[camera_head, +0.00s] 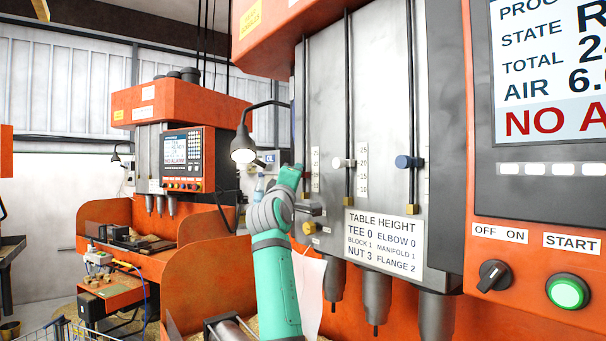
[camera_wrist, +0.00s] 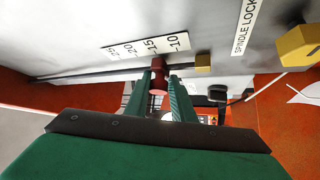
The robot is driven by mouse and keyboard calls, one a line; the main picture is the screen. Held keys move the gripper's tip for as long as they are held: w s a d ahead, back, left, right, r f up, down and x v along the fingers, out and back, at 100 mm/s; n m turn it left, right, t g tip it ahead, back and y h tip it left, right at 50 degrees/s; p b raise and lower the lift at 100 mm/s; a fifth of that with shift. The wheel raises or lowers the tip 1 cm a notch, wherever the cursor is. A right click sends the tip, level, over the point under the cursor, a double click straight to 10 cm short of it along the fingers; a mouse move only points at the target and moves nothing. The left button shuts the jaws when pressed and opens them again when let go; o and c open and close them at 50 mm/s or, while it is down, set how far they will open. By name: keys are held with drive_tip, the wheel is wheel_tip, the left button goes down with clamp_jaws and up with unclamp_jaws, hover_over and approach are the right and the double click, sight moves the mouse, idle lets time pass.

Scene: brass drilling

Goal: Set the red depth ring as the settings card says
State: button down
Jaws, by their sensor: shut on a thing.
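The red depth ring (camera_wrist: 158,75) sits on a dark rod in the wrist view, close to the 15 mark of its white scale (camera_wrist: 145,47). The scale reads 25, 20, 15, 10. My gripper (camera_wrist: 159,92) is shut on the ring, with one green finger on each side. In the head view my gripper (camera_head: 291,176) is at the leftmost rod of the drill head and hides the ring. The white ring (camera_head: 343,162) and blue ring (camera_head: 408,162) sit on the other two rods. I cannot make out a settings card with ring values.
A brass-coloured block (camera_wrist: 203,62) is on the rod beyond the ring. A yellow knob (camera_wrist: 298,46) stands near the SPINDLE LOCK label. A table height plate (camera_head: 383,242) is below the rods. A lamp (camera_head: 243,148) hangs left of my gripper. The control panel (camera_head: 540,200) is at right.

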drive_tip(key=shift+d+r, duration=0.1)
drive_tip(key=shift+d, duration=0.05)
drive_tip(key=c, duration=1.6)
unclamp_jaws()
drive_tip(key=shift+s, duration=0.1)
drive_tip(key=shift+o, duration=0.2)
drive_tip(key=v, duration=1)
drive_tip(key=shift+s, duration=0.35)
drive_tip(key=shift+a, duration=0.25)
